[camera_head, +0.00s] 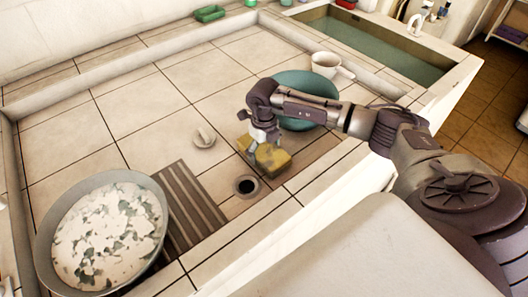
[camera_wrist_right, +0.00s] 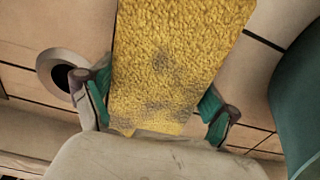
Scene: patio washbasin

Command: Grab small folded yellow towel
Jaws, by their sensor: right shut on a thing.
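The small folded yellow towel (camera_head: 270,158) is in the basin, just behind the round drain hole, in the head view. It is yellow with greyish stains, and its rough cloth fills the middle of the right wrist view (camera_wrist_right: 178,60). My right gripper (camera_head: 262,138) reaches down onto it from above. In the right wrist view the two green-padded fingers (camera_wrist_right: 155,105) press against either side of the towel, shut on it. I cannot tell whether the towel is clear of the basin floor. My left gripper is not in view.
A teal bowl (camera_head: 318,88) sits close behind the right gripper, near a white mug (camera_head: 326,64). A large round pan (camera_head: 50,235) and a slatted brown mat (camera_head: 186,205) are at left. The drain (camera_head: 246,186) is in front.

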